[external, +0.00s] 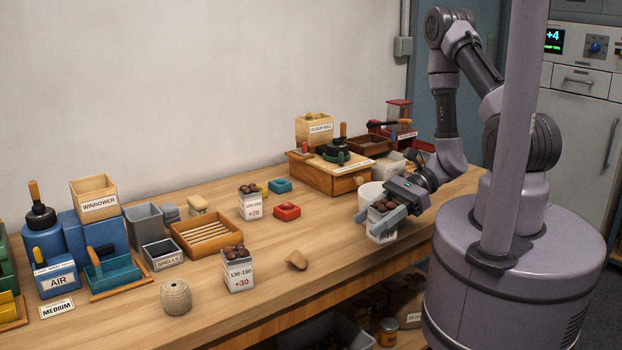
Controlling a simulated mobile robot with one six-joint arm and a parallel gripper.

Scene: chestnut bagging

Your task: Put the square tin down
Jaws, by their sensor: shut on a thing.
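My gripper (372,214) is shut on a white square tin (381,237) with dark brown chestnuts in its top. The tin is upright near the front edge of the wooden bench, at the right. I cannot tell whether its base touches the bench top. The fingers cover part of its upper sides and label. Two similar white tins filled with chestnuts stand on the bench to the left: one marked +20 (251,208) farther back, and one marked +30 (238,276) nearer the front.
A white round container (370,194) stands just behind my gripper. A brown lump (297,260) lies left of the held tin. A red dish (287,211), a slatted wooden tray (205,248) and a twine ball (176,297) stand farther left. Bare bench (330,238) lies between.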

